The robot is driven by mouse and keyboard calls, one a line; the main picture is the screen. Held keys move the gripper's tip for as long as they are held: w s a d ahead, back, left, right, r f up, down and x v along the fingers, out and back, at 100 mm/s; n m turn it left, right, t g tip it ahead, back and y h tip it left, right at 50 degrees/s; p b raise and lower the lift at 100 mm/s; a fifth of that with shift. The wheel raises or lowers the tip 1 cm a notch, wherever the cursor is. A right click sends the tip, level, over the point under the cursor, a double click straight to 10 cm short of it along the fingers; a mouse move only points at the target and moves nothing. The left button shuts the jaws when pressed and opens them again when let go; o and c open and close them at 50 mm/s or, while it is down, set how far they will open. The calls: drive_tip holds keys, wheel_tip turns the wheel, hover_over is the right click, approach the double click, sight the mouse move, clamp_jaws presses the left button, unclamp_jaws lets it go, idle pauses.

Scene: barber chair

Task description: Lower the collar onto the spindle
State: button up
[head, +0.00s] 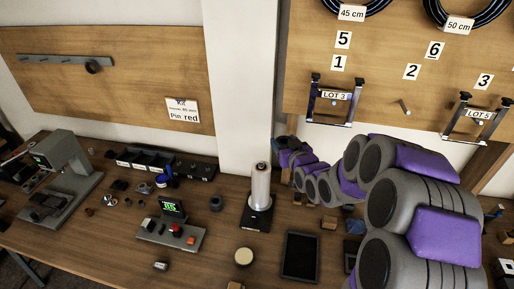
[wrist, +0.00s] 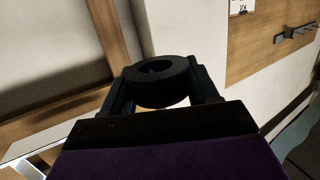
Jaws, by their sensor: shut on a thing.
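The collar (wrist: 160,92) is a thick dark ring with a round hole. In the wrist view my gripper (wrist: 160,80) is shut on it, one finger on each side, with the hole facing up toward the camera. The spindle (head: 260,186) is a pale metal post standing upright on a black square base (head: 257,217) on the bench. In the head view the end of my arm (head: 284,144) is just right of the spindle's top, slightly higher. The collar cannot be made out there, and the spindle does not show in the wrist view.
A control box (head: 170,235) with a lit green display stands left of the spindle on the bench (head: 110,240). A white pillar (head: 240,90) rises behind.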

hover_over(262, 162)
drive_tip(key=shift+n+y, duration=0.3)
drive_tip(key=shift+y, duration=0.1)
wheel_tip(262, 162, down, 4)
drive_tip(key=shift+w+a+f, duration=0.1)
drive_tip(key=shift+a+f+b, duration=0.15)
drive_tip(key=shift+a+b, duration=0.15)
drive_tip(key=shift+a, duration=0.15)
drive_tip(key=shift+d+f, duration=0.4)
drive_tip(key=shift+f, duration=0.05)
drive_tip(key=shift+d+f+b, duration=0.25)
drive_tip(key=shift+f+b, duration=0.15)
drive_tip(key=shift+f, duration=0.1)
drive_tip(key=shift+a+f+b, duration=0.2)
drive_tip(key=shift+a+f, duration=0.05)
drive_tip(key=shift+f, duration=0.45)
drive_tip(key=shift+a+f+b, duration=0.2)
drive_tip(key=shift+a+f, duration=0.05)
drive_tip(key=shift+f, duration=0.4)
drive_tip(key=shift+d+f+b, duration=0.2)
drive_tip(key=shift+f, duration=0.35)
drive_tip(key=shift+d+f+b, duration=0.15)
drive_tip(key=shift+f, duration=0.8)
drive_tip(key=shift+a+f, duration=0.15)
drive_tip(key=shift+a, duration=0.05)
